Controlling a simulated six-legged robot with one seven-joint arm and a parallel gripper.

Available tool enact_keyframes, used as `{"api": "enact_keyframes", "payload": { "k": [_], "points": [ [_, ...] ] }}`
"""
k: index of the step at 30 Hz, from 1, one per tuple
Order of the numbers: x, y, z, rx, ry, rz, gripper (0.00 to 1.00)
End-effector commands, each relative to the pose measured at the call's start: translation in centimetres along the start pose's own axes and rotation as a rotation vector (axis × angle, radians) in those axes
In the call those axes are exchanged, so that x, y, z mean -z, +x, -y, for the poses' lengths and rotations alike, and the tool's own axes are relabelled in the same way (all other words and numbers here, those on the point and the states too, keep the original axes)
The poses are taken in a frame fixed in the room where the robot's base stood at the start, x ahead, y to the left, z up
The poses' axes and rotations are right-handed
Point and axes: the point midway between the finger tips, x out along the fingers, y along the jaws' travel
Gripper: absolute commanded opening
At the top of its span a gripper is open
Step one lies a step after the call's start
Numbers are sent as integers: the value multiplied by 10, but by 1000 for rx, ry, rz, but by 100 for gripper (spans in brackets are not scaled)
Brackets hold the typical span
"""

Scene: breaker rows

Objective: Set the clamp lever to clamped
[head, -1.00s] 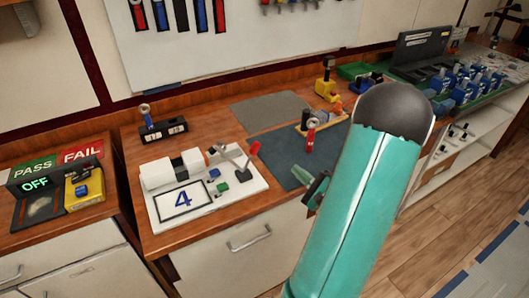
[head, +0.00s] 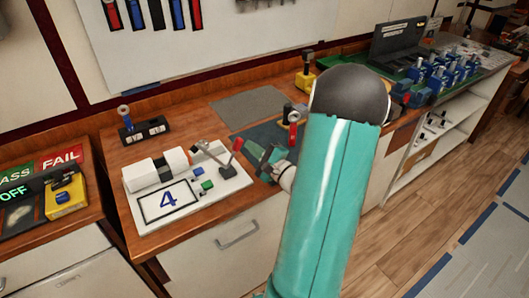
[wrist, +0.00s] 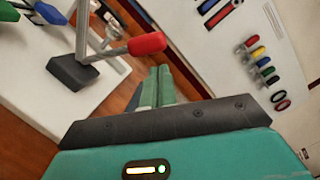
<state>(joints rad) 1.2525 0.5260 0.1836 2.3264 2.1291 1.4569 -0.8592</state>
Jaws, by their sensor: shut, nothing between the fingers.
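The clamp lever (head: 238,145) has a red tip and a grey arm, on a white board (head: 185,213) marked 4. A white cylinder with a dark band (head: 157,171) lies at the board's left. In the wrist view the lever's red grip (wrist: 147,43) sticks out toward the right from a dark base block (wrist: 72,72). My gripper (head: 262,160) is just right of the red tip in the head view, with its green fingers (wrist: 160,85) together and empty. The fingers appear close to the red grip, with a small gap in the wrist view. My arm hides part of the bench.
A blue-green mat (head: 264,135) and a red-topped item (head: 293,128) lie behind my gripper. A small black holder (head: 145,132) stands behind the board. A PASS/FAIL station (head: 45,190) is at left. Tools hang on the wall panel (head: 215,45).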

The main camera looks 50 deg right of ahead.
Motion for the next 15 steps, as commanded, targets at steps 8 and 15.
{"api": "enact_keyframes", "payload": {
  "k": [8, 15],
  "points": [
    [-10, 2, 0, -1, 0, -2, 0],
    [-10, 2, 0, -1, -1, -1, 0]
  ]
}}
